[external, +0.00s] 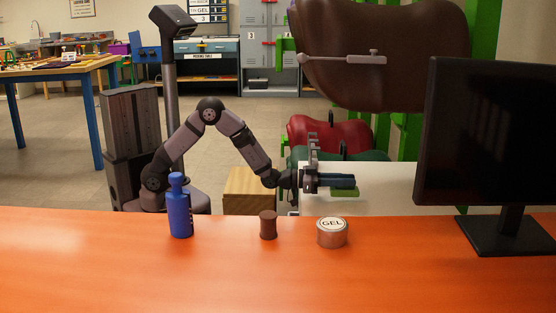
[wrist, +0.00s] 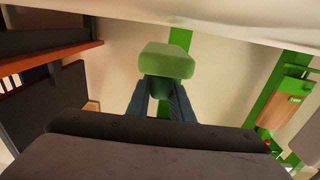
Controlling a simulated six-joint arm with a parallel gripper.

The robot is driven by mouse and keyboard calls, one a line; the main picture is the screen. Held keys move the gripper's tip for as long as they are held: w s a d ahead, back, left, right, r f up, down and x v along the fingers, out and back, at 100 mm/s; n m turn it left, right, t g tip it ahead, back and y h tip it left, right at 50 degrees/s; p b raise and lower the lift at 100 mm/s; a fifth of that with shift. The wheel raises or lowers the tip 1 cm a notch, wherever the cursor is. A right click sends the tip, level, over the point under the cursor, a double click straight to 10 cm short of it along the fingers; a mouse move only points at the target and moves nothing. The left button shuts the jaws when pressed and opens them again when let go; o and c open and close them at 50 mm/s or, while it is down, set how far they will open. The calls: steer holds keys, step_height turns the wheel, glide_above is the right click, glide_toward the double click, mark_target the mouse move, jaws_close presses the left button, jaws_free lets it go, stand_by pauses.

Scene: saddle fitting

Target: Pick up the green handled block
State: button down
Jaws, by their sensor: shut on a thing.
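The green handled block (wrist: 167,60) is between my gripper's two dark blue fingers in the wrist view, with its wide light green part out past the fingertips. The fingers close on its darker green handle (wrist: 161,88). In the external view my gripper (external: 355,182) points right, about level, over the white surface. A green edge of the block (external: 344,192) shows just below the fingers there. The rest of the block is hidden behind the fingers. I cannot tell whether it touches the white surface.
The white surface (external: 394,181) lies under my gripper. On the orange counter (external: 120,262) stand a blue bottle (external: 180,210), a small brown spool (external: 268,226) and a GEL tin (external: 332,234). A black monitor (external: 486,130) is at right. A wooden box (external: 249,186) and brown saddle (external: 385,55) are behind.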

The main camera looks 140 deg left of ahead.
step_height(320, 180, up, 7)
steer(key=shift+p, duration=0.8)
